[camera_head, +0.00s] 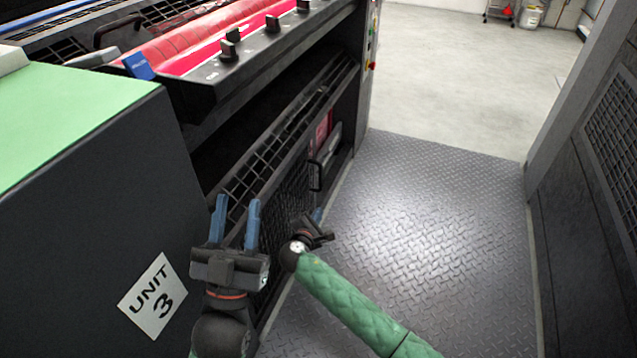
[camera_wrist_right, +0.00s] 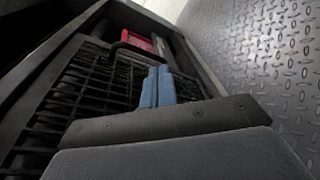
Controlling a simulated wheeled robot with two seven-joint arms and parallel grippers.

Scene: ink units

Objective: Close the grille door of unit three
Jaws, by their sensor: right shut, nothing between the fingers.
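The grille door (camera_head: 285,200) of unit three is a black mesh panel low on the side of the press. A dark opening shows above it, and its exact angle is hard to tell. Its black bar handle (camera_head: 316,175) is on the far part; the handle also shows in the right wrist view (camera_wrist_right: 133,47). My right gripper (camera_head: 317,214) is beside the door on the walkway side, below the handle in the picture. Its blue fingers (camera_wrist_right: 158,86) are together and empty, in front of the mesh; contact cannot be told. My left gripper (camera_head: 235,203) is open and empty, nearer the unit's corner.
A white "UNIT 3" label (camera_head: 153,296) is on the dark side panel at left. A ledge with black knobs (camera_head: 229,48) overhangs the opening. The diamond-plate walkway (camera_head: 430,220) is clear, bounded at right by another dark machine (camera_head: 590,190).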

